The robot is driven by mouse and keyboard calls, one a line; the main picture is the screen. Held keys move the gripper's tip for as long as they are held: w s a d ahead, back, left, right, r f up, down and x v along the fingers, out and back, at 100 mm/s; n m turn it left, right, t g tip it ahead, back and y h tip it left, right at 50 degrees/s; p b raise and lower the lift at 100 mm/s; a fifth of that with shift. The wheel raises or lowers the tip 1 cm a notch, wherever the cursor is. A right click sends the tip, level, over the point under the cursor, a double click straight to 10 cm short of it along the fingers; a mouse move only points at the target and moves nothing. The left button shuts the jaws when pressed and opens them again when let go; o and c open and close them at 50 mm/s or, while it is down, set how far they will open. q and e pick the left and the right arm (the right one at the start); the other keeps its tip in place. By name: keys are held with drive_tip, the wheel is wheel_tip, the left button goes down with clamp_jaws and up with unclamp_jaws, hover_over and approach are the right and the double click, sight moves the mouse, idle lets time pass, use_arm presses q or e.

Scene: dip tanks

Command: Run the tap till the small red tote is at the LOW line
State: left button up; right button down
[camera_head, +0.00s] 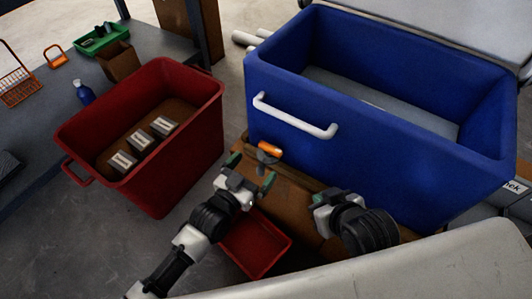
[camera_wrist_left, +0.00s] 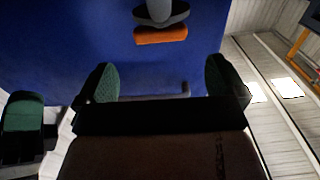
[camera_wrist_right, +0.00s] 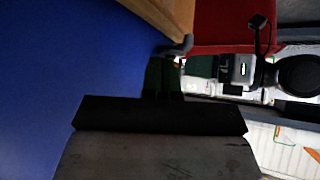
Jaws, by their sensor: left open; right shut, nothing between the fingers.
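The small red tote (camera_head: 262,248) sits low in front of the blue tank, partly hidden by my left gripper and arm. Its LOW line cannot be made out, nor can any water level in it. The tap has an orange handle (camera_head: 269,149) on the tank's near side. The handle also shows in the left wrist view (camera_wrist_left: 160,36), with a grey tap body (camera_wrist_left: 160,10) above it. My left gripper (camera_head: 250,170) is open, its fingers pointing at the tap, apart from the handle. My right gripper (camera_head: 318,201) is shut and empty, right of the tap beside the tank.
The blue tank (camera_head: 370,150) with a white handle (camera_head: 295,118) fills the right and holds a pale grey surface. A larger red tote (camera_head: 190,145) with several small labelled boxes stands left. A brown ledge (camera_head: 290,200) runs below the tank. A grey bench (camera_head: 60,110) is at far left.

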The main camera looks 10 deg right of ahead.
sight(268, 150)
use_arm(q)
drive_tip(key=b+x, duration=0.1)
drive_tip(key=x, duration=0.4)
drive_tip(key=shift+w+d+f, duration=0.1)
drive_tip(key=shift+w, duration=0.05)
drive_tip(key=shift+w+d, duration=0.45)
use_arm(e)
drive_tip(key=w+a+r+t+y, duration=0.1)
drive_tip(key=w+a+r+t, duration=0.1)
drive_tip(key=w+r+t, duration=0.2)
drive_tip(key=shift+w+r+t, duration=0.15)
drive_tip(key=shift+t, duration=0.25)
use_arm(q)
drive_tip(key=shift+c, duration=0.2)
